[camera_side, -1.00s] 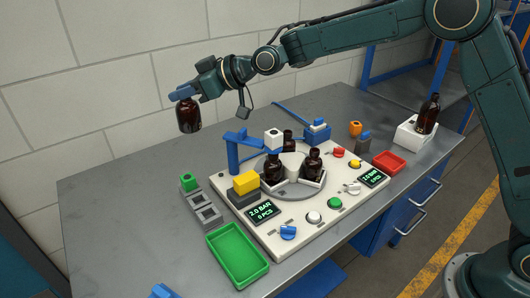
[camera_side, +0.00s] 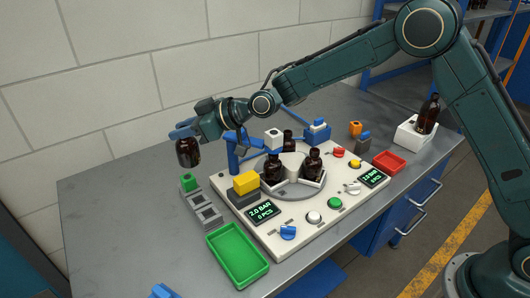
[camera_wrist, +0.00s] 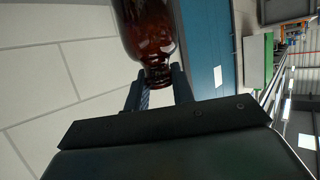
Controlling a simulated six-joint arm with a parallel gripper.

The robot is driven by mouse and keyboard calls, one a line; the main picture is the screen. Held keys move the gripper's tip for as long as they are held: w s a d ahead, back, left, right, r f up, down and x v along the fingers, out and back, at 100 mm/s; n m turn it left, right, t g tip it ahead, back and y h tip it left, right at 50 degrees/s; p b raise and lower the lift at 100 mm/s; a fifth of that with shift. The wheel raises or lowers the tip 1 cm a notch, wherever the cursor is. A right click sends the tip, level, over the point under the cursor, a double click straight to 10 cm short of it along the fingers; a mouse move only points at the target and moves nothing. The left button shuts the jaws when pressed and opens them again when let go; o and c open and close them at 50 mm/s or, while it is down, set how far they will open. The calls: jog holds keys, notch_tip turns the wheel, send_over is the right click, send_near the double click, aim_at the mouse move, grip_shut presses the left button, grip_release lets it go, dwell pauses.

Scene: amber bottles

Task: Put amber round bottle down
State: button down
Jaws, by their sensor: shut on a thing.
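An amber round bottle (camera_side: 188,153) is held by my gripper (camera_side: 184,132) at the left of the side view. The blue fingers close around its top, and the bottle hangs upright. It appears just above or behind the grey block with the green piece; whether it touches the table cannot be told. In the wrist view the bottle (camera_wrist: 150,40) shows between my two fingers (camera_wrist: 160,88), its neck toward the gripper.
A grey slotted rack (camera_side: 203,211) with a green block (camera_side: 189,182) stands close by the bottle. A green tray (camera_side: 237,252) lies in front. The white machine (camera_side: 300,250) carries more amber bottles (camera_side: 274,169). Bare table (camera_side: 120,220) lies to the left.

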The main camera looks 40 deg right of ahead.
notch_tip(320, 180, down, 12)
jog(key=shift+r, duration=0.2)
dwell(0.6)
jog(key=shift+f, duration=0.6)
jog(key=c, duration=1.2)
grip_release()
jog(key=v, duration=1.2)
jog(key=shift+r, duration=0.45)
jog(key=shift+r, duration=0.15)
